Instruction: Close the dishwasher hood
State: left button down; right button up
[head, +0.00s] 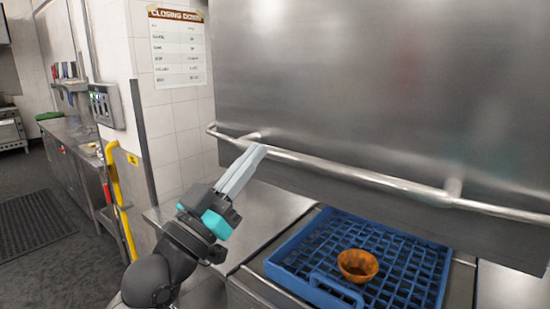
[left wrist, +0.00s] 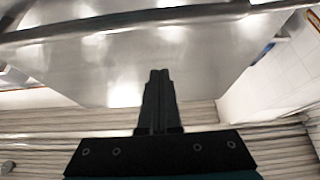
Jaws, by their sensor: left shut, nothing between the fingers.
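The dishwasher hood (head: 370,80) is a large steel box, raised above the counter with a gap below its lower edge. Its long bar handle (head: 360,172) runs across the front, low on the hood. My left gripper (head: 260,150) is shut and empty, with its fingertips at the bar near its left end; I cannot tell whether they touch. In the left wrist view the shut fingers (left wrist: 160,75) point toward the steel surface, and the bar (left wrist: 120,22) crosses above them. My right gripper is not in view.
A blue dish rack (head: 410,262) with an orange-brown bowl (head: 357,265) sits beneath the hood. A steel counter (head: 240,220) lies left of the rack. A tiled wall with a paper sign (head: 180,48) and a yellow pipe (head: 118,190) stand left. The floor at far left is open.

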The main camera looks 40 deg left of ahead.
aim_at(275, 155)
pick_arm(q)
jog(key=p+x, duration=0.2)
jog(key=x, duration=0.4)
jog(key=shift+w+f+b, duration=0.2)
jog(key=shift+f+b, duration=0.1)
jog(key=shift+f, duration=0.65)
jog(key=shift+w+f+b, duration=0.25)
jog(key=shift+f, duration=0.75)
